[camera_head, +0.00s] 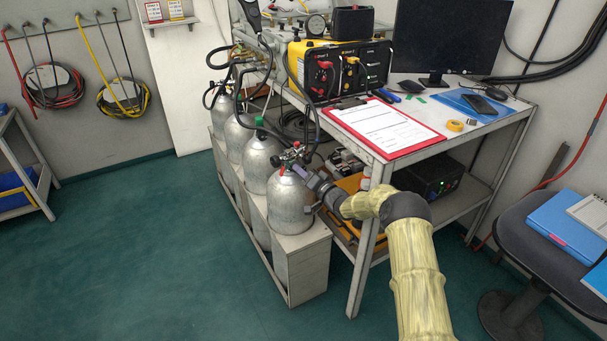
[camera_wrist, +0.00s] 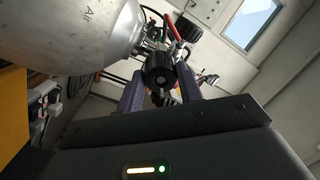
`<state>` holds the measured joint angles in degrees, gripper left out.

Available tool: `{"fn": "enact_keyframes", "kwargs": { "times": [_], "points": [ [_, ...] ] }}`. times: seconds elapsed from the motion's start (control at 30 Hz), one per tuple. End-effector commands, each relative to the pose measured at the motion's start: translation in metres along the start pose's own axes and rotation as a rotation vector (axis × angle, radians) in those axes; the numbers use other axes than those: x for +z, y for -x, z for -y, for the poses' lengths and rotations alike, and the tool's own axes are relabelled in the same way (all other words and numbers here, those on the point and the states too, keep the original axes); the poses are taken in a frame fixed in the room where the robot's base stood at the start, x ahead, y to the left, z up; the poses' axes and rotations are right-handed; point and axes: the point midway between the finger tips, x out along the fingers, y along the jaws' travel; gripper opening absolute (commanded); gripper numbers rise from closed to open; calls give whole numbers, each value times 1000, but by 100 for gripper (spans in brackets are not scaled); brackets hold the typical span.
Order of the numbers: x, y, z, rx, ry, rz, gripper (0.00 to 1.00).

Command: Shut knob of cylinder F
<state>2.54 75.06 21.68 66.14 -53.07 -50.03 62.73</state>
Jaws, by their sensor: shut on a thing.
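Several silver cylinders stand in a row in a grey rack beside the table. My gripper (camera_head: 308,177) is at the valve of the nearest cylinder (camera_head: 290,205). In the wrist view the two purple-grey fingers (camera_wrist: 162,92) stand on either side of a black knob (camera_wrist: 157,68) and are shut on it. The cylinder (camera_wrist: 70,30) lies across the upper left of that view, with the word "Air" on it. I cannot read a letter F on any cylinder. In the head view the knob is largely hidden by my gripper.
The table (camera_head: 470,135) stands right of the cylinders, with a red clipboard (camera_head: 385,125) near its front edge. A yellow and black air panel (camera_head: 340,70) is behind it. Black hoses run above the valves. A chair (camera_head: 540,240) is at the right.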

Motion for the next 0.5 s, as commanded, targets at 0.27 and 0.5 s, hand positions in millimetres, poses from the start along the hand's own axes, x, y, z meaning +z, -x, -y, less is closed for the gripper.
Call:
{"fn": "enact_keyframes", "kwargs": {
  "times": [0.27, 0.5],
  "points": [
    [6, 2, -4, 9, -265, -2, 13],
    [6, 2, -3, 10, -456, -10, 13]
  ]
}}
